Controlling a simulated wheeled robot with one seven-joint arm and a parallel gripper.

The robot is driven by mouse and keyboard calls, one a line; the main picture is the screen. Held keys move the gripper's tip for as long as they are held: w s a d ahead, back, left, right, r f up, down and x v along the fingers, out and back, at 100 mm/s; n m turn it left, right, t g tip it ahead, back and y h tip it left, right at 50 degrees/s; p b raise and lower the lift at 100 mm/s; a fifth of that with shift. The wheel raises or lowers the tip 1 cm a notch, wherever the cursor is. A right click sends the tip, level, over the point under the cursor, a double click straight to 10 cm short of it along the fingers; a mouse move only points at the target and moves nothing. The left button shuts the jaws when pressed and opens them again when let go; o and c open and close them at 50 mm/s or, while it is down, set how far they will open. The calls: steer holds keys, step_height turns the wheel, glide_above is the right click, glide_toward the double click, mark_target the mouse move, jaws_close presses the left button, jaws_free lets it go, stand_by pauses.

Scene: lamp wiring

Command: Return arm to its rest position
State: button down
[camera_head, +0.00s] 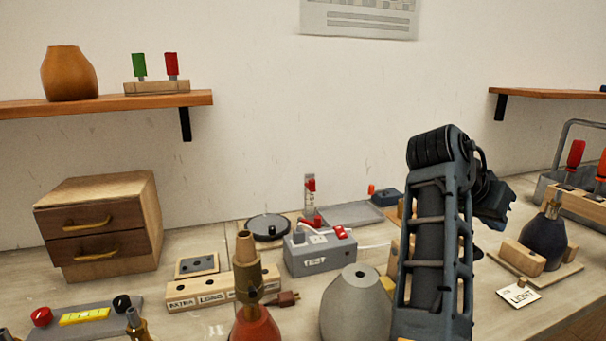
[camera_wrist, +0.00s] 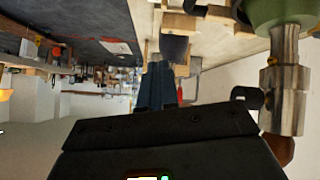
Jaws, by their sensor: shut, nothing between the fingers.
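My arm rises on the right of the head view and bends over at its top. The dark parts to the right of the bend are mine; my fingers cannot be made out there. A green rounded body with a metal-looking stem (camera_wrist: 285,75) is close to the camera at the upper right, beside the gripper and apart from the fingers.
The bench holds a grey TEST box (camera_head: 320,253), a grey cone-shaped shade (camera_head: 356,308), a red lamp base (camera_head: 257,326) and a dark blue lamp base (camera_head: 544,243). A drawer box (camera_head: 100,225) stands at left.

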steer(key=s+d+f+n+t, duration=0.1)
steer(key=s+f+n, duration=0.1)
steer(key=f, duration=0.2)
steer(key=s+d+f+n+t, duration=0.2)
steer(key=f, duration=0.3)
steer(key=s+d+f+n+t, duration=0.1)
steer(key=s+f+n+t, duration=0.1)
steer(key=f, duration=0.3)
steer(key=shift+d+f+h, duration=0.1)
steer(key=shift+d+h, duration=0.2)
steer(key=shift+h, duration=0.1)
steer(key=s+a+f+n+t+y, duration=0.35)
steer(key=s+f, duration=0.25)
steer(key=s, duration=0.5)
steer(key=s+a+f+n+t+y, duration=0.25)
steer(key=s+a+f+n, duration=0.2)
steer(key=s, duration=0.65)
steer(key=s+a+r+m+y, duration=0.1)
steer(key=s+a+r, duration=0.2)
steer(key=s, duration=0.4)
steer(key=s+a+r+m+y, duration=0.1)
steer(key=s+a+r+y, duration=0.1)
steer(key=s, duration=0.5)
steer(key=s+a+r+y, duration=0.1)
steer(key=s+a+r, duration=0.2)
steer(key=s+r, duration=0.2)
steer(key=s, duration=0.2)
steer(key=shift+s+a+m+t, duration=0.3)
steer(key=shift+s+m+t, duration=0.1)
